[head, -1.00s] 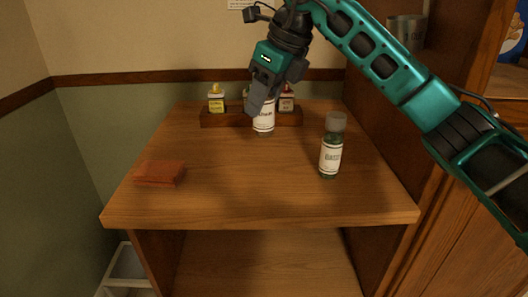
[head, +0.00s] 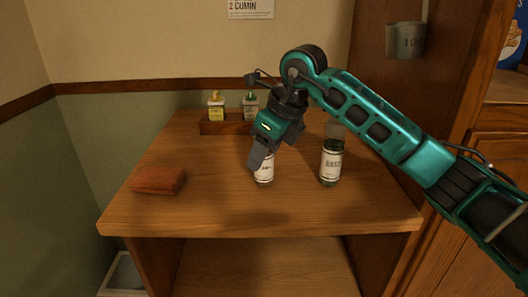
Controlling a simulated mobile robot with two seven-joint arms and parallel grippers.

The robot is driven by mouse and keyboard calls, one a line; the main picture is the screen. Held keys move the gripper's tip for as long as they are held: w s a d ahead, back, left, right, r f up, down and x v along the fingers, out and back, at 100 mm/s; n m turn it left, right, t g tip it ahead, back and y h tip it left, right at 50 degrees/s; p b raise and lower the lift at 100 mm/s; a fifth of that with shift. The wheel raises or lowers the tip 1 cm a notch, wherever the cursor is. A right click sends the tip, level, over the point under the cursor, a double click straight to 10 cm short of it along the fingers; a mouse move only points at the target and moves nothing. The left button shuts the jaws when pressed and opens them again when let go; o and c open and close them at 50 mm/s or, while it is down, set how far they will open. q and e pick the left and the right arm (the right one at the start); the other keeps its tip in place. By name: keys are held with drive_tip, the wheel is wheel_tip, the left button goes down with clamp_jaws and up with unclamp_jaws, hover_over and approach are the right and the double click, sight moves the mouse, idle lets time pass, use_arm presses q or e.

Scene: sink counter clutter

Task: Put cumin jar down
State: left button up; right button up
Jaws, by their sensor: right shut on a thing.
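A jar with a white label (head: 264,174), taken as the cumin jar, is upright near the middle of the wooden top (head: 230,207). Its upper part is hidden by my right gripper (head: 262,153), which is shut on it from above. The jar's base is at or just above the wood; I cannot tell if it touches. The label's lettering is partly covered. My left gripper is out of view.
A green jar with a white label (head: 331,162) stands just right of the held jar. A reddish-brown block or folded cloth (head: 159,181) lies at left. A wooden rack (head: 212,128) with small bottles is at the back. The front middle is clear.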

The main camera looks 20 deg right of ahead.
drive_tip(key=shift+f, duration=0.2)
drive_tip(key=o, duration=1.1)
drive_tip(key=shift+r, duration=0.1)
drive_tip(key=shift+r, duration=0.25)
use_arm(q)
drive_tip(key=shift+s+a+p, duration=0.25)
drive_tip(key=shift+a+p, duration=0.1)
drive_tip(key=shift+p, duration=0.25)
use_arm(e)
drive_tip(key=v, duration=1.1)
drive_tip(key=shift+d+r, duration=0.1)
drive_tip(key=shift+r, duration=0.3)
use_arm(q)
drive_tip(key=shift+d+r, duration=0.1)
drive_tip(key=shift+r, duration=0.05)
use_arm(e)
drive_tip(key=shift+s+f, duration=0.1)
drive_tip(key=shift+s, duration=0.05)
